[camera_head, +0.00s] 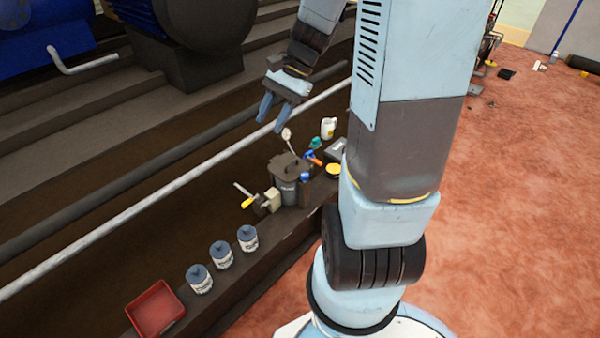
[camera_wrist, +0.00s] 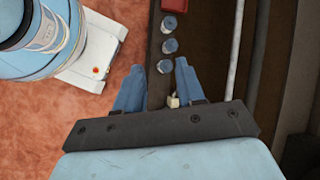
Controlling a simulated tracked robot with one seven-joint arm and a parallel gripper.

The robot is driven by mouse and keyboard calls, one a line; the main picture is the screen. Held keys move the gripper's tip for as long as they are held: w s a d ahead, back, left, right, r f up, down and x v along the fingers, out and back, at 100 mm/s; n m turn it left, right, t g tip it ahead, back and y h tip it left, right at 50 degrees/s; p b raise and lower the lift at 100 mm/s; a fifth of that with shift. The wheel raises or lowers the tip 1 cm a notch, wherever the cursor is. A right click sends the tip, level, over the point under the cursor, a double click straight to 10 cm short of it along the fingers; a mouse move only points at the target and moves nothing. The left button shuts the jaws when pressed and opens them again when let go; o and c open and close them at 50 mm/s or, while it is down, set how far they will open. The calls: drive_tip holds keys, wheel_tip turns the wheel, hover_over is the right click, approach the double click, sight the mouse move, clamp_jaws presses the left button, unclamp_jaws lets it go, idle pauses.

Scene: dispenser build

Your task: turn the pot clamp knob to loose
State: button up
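A dark pot (camera_head: 288,176) with a lid stands on the dark ledge in the head view, with light lettering on its side. A small beige block (camera_head: 271,199) and a yellow-tipped piece (camera_head: 247,202) sit at its left, and a small blue round part (camera_head: 305,177) at its right. I cannot tell which of these is the clamp knob. My gripper (camera_head: 272,118) hangs above and behind the pot, open and empty, touching nothing. In the wrist view my gripper's blue fingers (camera_wrist: 157,85) are spread apart. The beige block (camera_wrist: 173,101) shows partly between them; the pot is hidden there.
Three blue-lidded jars (camera_head: 222,254) and a red tray (camera_head: 155,308) stand on the ledge at left. A white jug (camera_head: 328,128), a yellow round item (camera_head: 334,169) and an orange-handled tool (camera_head: 314,159) are right of the pot. A pale rail (camera_head: 160,207) runs behind the ledge.

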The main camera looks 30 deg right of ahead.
sight(306, 179)
drive_tip(key=w+d+f+m+t+y, duration=0.3)
drive_tip(key=w+d+f+m, duration=0.1)
drive_tip(key=f+m, duration=0.35)
drive_tip(key=w+d+f+m+t+y, duration=0.2)
drive_tip(key=w+d+f+m+t, duration=0.15)
drive_tip(key=f+m, duration=0.35)
drive_tip(key=w+d+f+m+t+y, duration=0.35)
drive_tip(key=f+m, duration=0.25)
drive_tip(key=f, duration=0.3)
drive_tip(key=s+d+f+m+t+h, duration=0.1)
drive_tip(key=d+f+m+t+h, duration=0.2)
drive_tip(key=f+m+h, duration=0.45)
drive_tip(key=s+d+f+m+t+h, duration=0.1)
drive_tip(key=d+f+m+t+h, duration=0.2)
drive_tip(key=f+m, duration=0.65)
drive_tip(key=s+d+f+m+t+h, duration=0.2)
drive_tip(key=f+m+h, duration=0.5)
drive_tip(key=f+m, duration=0.15)
drive_tip(key=shift+n, duration=0.3)
drive_tip(key=w, duration=0.4)
drive_tip(key=w+d, duration=0.1)
drive_tip(key=w, duration=0.8)
drive_tip(key=shift+w+d+f, duration=0.1)
drive_tip(key=shift+d+f, duration=0.1)
drive_tip(key=shift+d, duration=0.15)
clamp_jaws()
